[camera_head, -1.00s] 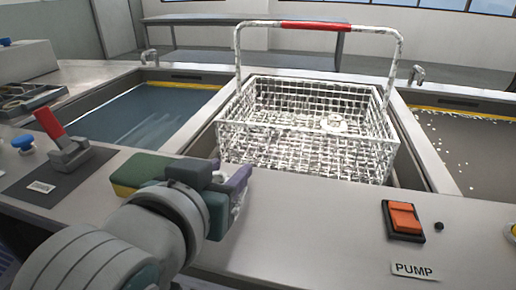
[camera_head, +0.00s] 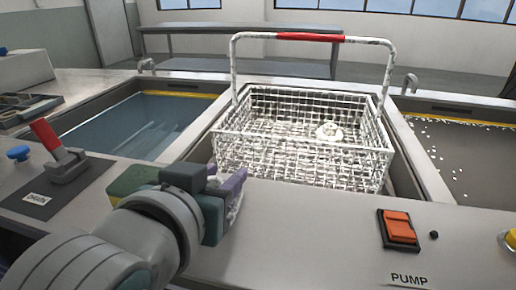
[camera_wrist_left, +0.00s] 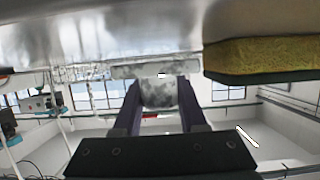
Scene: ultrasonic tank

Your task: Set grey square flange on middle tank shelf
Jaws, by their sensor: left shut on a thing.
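My left gripper (camera_head: 232,186), with purple fingers, reaches over the front panel just before the near left corner of the wire basket. In the left wrist view the left gripper (camera_wrist_left: 160,100) is shut on a mottled grey part, which looks like the grey square flange (camera_wrist_left: 158,92), with a wider flat plate above a round stub. In the head view the fingers mostly hide it. The middle tank (camera_head: 425,180) holds the white wire basket (camera_head: 300,165); I cannot make out a separate shelf. My right gripper is out of view.
The basket's tall handle (camera_head: 310,37) has a red grip. A green and yellow sponge (camera_head: 130,182) lies beside my left wrist. A red lever (camera_head: 46,135) stands at left, an orange pump switch (camera_head: 399,228) at right. Tanks of liquid flank the basket.

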